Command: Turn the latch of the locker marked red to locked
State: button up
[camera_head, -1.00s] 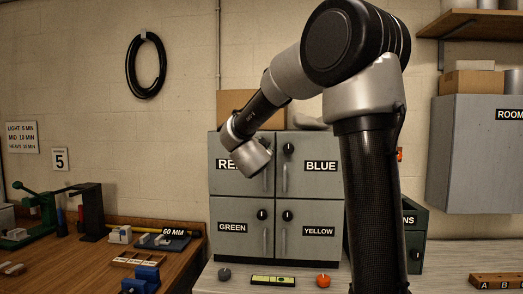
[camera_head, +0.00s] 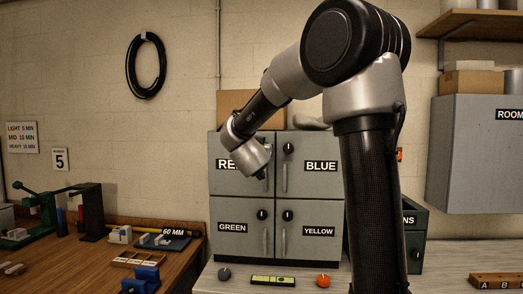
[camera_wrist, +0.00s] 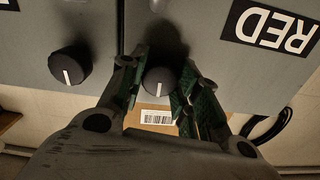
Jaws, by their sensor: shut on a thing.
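The red locker (camera_head: 228,184) is the upper left grey door of the cabinet. Its label is partly covered by my arm in the head view and reads RED (camera_wrist: 278,28) upside down in the wrist view. Its latch is a round black knob (camera_wrist: 159,82) with a white mark, which looks roughly upright in the wrist view. My gripper (camera_wrist: 160,92) has one finger on each side of this knob and is shut on it. In the head view my wrist hides the knob and most of the gripper.
The blue locker's knob (camera_wrist: 70,66) sits close beside the gripper. The green locker (camera_head: 232,248) and yellow locker (camera_head: 315,249) are below. An orange knob (camera_head: 323,281) and a level-like yellow-green piece (camera_head: 272,281) lie on the counter. A cardboard box stands on the cabinet.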

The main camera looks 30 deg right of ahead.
jog(key=shift+f, duration=0.1)
jog(key=o, duration=1.1)
jog(key=shift+c, duration=0.2)
jog(key=v, duration=1.2)
